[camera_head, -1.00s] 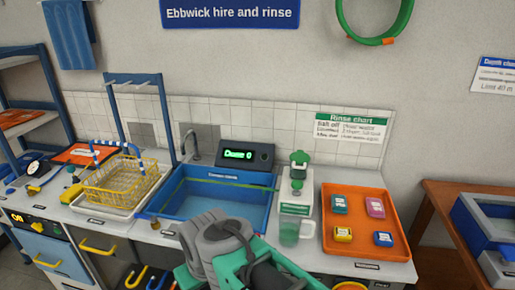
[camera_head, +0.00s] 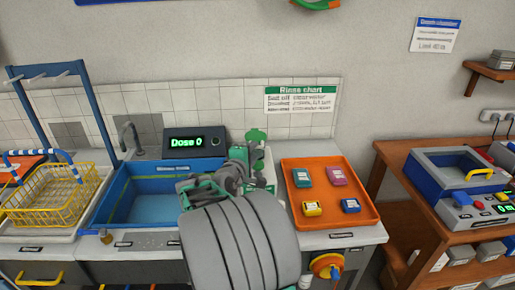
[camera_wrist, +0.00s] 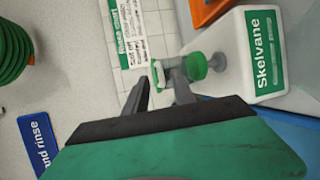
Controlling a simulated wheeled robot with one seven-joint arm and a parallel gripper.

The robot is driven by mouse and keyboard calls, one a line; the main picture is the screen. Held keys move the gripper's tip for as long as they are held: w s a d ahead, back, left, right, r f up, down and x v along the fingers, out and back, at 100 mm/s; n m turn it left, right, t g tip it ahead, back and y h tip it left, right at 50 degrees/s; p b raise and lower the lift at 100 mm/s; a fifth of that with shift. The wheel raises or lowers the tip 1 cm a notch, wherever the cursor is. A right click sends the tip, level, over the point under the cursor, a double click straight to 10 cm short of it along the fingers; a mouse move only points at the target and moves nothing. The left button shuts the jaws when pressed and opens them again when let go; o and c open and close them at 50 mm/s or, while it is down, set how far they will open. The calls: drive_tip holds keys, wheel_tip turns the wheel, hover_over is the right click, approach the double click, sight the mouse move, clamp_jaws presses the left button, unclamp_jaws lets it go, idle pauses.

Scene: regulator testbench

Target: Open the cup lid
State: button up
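A white dispenser (camera_head: 270,168) labelled Skelvane in the wrist view (camera_wrist: 268,55) stands right of the sink. Its green cap (camera_wrist: 195,66) sits on a clear neck, with a green arm and pale end piece beside it; the green top (camera_head: 256,136) also shows in the head view. I cannot tell whether this cap is the cup lid. My gripper (camera_wrist: 160,82) is open and empty, its two dark fingers close to the pale end piece; contact is unclear. In the head view my gripper (camera_head: 240,162) covers part of the dispenser. No cup is clearly visible.
An orange tray (camera_head: 327,222) with small coloured packs stands right of the dispenser. The blue sink (camera_head: 118,200) and a display reading Dose 0 (camera_head: 195,142) are left and behind. A yellow wire basket (camera_head: 45,200) is at far left. The tiled wall (camera_head: 160,98) is close behind.

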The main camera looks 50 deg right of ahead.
sight(258, 147)
drive_tip(key=x, duration=0.5)
drive_tip(key=shift+d+f, duration=0.1)
drive_tip(key=shift+d, duration=0.05)
drive_tip(key=shift+c, duration=0.2)
drive_tip(key=c, duration=0.6)
drive_tip(key=shift+f, duration=0.1)
clamp_jaws()
